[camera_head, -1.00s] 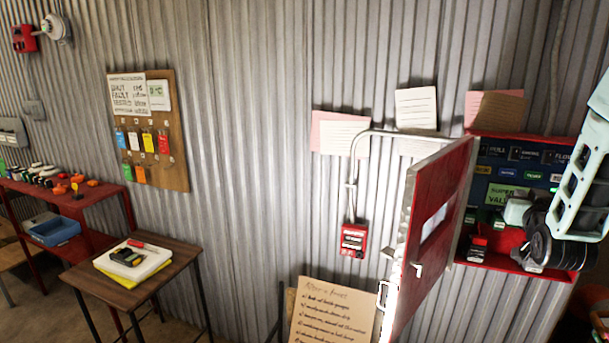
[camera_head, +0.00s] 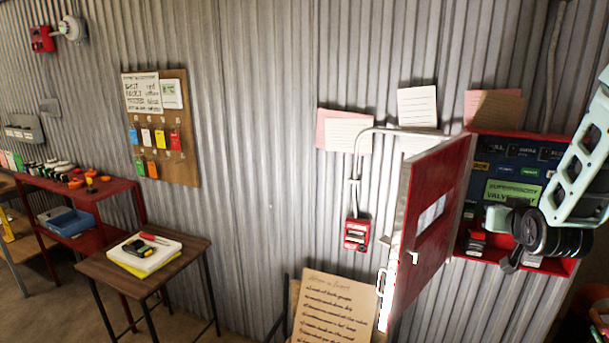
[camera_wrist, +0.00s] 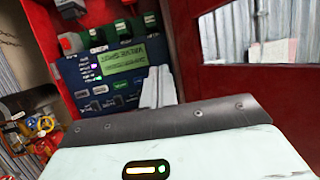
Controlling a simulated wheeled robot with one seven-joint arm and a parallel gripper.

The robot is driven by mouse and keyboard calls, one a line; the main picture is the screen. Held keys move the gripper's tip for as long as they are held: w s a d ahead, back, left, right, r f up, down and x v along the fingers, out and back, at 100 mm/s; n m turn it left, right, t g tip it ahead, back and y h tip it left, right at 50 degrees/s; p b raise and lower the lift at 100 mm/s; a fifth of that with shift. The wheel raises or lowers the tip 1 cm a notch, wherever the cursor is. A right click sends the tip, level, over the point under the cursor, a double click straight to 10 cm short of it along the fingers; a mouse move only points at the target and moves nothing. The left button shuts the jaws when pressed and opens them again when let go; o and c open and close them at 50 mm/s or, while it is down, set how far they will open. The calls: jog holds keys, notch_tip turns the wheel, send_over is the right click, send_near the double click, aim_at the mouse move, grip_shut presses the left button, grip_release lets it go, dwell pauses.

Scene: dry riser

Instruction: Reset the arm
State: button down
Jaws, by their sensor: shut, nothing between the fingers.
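My gripper (camera_wrist: 158,88) shows in the wrist view as pale fingers closed together, with nothing between them, in front of the control panel. In the head view, my mint arm (camera_head: 583,165) comes in from the right and ends in a dark wrist (camera_head: 536,232) in front of the open red cabinet (camera_head: 567,268). My fingertips are not clear in the head view. The cabinet's blue panel has a lit green display (camera_head: 513,192), which also shows in the wrist view (camera_wrist: 122,61). The red door (camera_head: 432,222) stands open to the left of my wrist.
A red call box (camera_head: 357,235) is on the corrugated wall left of the door. A handwritten board (camera_head: 333,308) leans below it. A wooden side table (camera_head: 190,262) and a red shelf (camera_head: 100,190) stand at left. The door is close beside my gripper in the wrist view.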

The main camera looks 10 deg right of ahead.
jog(key=s+a+f+n+g+y+b, duration=0.2)
jog(key=s+a+f+n+g, duration=0.1)
jog(key=s+a, duration=0.6)
jog(key=s+a+f+n+g+y+b, duration=0.2)
jog(key=s+a, duration=0.8)
jog(key=a, duration=0.6)
jog(key=s+a+f+n+g+y+b, duration=0.2)
jog(key=s+a+f+n+g+b, duration=0.2)
jog(key=s+a, duration=0.6)
jog(key=a+f+n+g, duration=0.2)
jog(key=a+n+g, duration=0.1)
jog(key=shift+a+n+g, duration=0.15)
jog(key=shift+n+g, duration=0.15)
jog(key=shift+g, duration=0.1)
jog(key=shift+s, duration=0.1)
